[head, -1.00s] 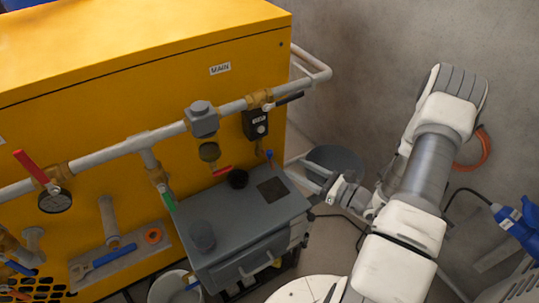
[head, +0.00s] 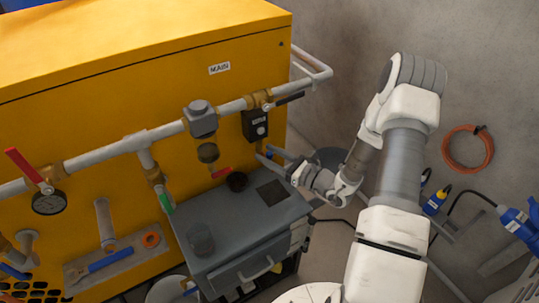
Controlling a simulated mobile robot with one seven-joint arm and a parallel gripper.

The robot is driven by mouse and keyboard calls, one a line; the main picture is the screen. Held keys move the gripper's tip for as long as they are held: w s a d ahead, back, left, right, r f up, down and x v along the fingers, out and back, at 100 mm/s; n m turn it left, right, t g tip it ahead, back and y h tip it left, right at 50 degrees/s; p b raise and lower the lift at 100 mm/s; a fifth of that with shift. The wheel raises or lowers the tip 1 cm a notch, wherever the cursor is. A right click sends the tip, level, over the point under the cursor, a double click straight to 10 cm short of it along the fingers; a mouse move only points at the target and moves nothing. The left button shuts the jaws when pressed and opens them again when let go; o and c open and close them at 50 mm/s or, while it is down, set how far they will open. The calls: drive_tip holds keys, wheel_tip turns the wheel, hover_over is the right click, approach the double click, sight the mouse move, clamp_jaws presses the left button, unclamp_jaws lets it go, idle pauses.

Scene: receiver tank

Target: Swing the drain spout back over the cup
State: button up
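A black drain valve box (head: 255,125) hangs under the pipe. A small blue-tipped part (head: 268,155), possibly the drain spout, shows below it, partly hidden by my gripper. A small dark cup (head: 237,181) stands on the back of the grey cabinet top, left of and below that part. A wider grey cup (head: 201,239) stands nearer the front; I cannot tell which cup is meant. My gripper (head: 264,154) points left, its fingers apart, with the tips at the blue-tipped part. I cannot tell whether they touch it.
A red lever (head: 221,172) sticks out under the filter bowl (head: 208,153), close to the dark cup. The pipe (head: 165,133) runs along the yellow tank housing (head: 150,75). A dark square plate (head: 271,192) lies on the cabinet top. The floor on the right has free room.

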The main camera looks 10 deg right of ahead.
clamp_jaws()
idle(1.2)
